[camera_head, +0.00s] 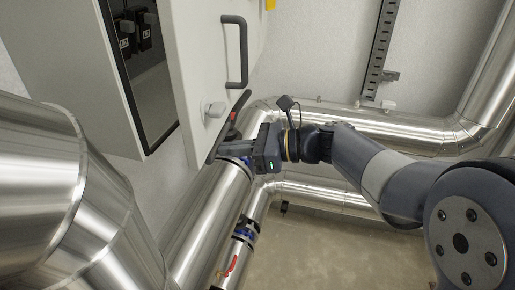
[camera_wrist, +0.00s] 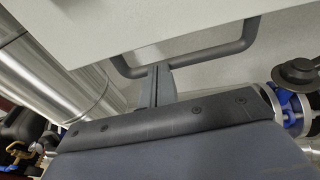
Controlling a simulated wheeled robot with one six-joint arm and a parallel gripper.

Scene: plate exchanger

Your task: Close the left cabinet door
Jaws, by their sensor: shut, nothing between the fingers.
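The cabinet door (camera_head: 205,55) is white and stands open in the head view, with a dark U-shaped handle (camera_head: 241,52) and a pale round knob (camera_head: 213,108) on its face. The open cabinet (camera_head: 62,45) is at its left. My gripper (camera_head: 240,150) is at the door's lower edge, below the handle and knob; its fingertips are hard to make out there. In the wrist view the door (camera_wrist: 150,18) crosses the top, and my gripper (camera_wrist: 160,70) is shut and empty. Its fingers overlap the dark handle (camera_wrist: 205,55) in the picture; I cannot tell whether they touch.
Thick metal pipes (camera_head: 205,215) run below the door, with a large one (camera_head: 50,180) at the left. More pipes (camera_head: 410,132) run behind my arm. Dark switches (camera_head: 135,30) show inside the cabinet. Bare floor (camera_head: 330,245) shows at bottom centre.

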